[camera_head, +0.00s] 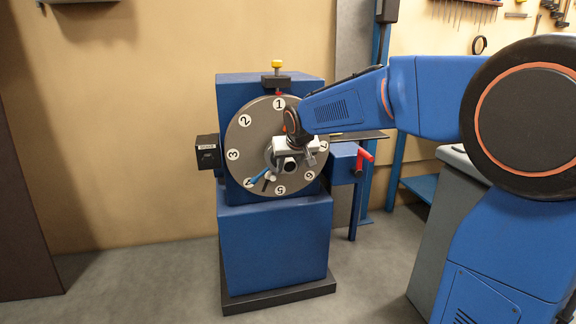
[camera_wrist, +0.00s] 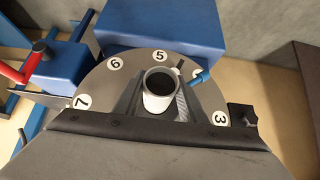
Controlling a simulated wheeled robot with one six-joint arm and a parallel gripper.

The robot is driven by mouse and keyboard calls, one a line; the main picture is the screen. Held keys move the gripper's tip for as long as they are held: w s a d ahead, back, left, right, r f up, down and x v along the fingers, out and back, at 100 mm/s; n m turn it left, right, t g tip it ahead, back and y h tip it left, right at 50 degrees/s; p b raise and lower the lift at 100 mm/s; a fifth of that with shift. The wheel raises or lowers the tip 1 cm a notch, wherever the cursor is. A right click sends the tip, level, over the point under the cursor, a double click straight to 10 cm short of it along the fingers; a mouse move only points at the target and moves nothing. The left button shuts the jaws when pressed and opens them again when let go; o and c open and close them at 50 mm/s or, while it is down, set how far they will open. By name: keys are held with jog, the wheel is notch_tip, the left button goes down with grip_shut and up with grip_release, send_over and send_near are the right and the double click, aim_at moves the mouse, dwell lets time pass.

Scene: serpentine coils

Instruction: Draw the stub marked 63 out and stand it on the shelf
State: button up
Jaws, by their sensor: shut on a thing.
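My gripper (camera_head: 290,160) is in front of the lower middle of a grey numbered disc (camera_head: 245,160) on a blue machine. It is shut on a white hollow stub with a dark opening (camera_wrist: 160,90), which sits between the fingers in the wrist view. The stub's dark round end also shows below the gripper in the head view. I cannot read a 63 on it. Whether the stub still sits in the disc is hidden by the gripper. A thin dark flat plate, perhaps the shelf (camera_head: 362,135), juts out right of the disc.
A blue lever (camera_head: 260,174) stands out from the disc close to my gripper. A red handle (camera_head: 364,158) is on a blue box to the right. A black block (camera_head: 208,152) is at left, and a yellow-topped plunger (camera_head: 277,65) is above. A grey cabinet (camera_head: 440,235) stands at right.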

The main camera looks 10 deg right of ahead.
jog(key=s, duration=0.8)
jog(key=shift+s, duration=0.35)
dwell(1.2)
dwell(0.3)
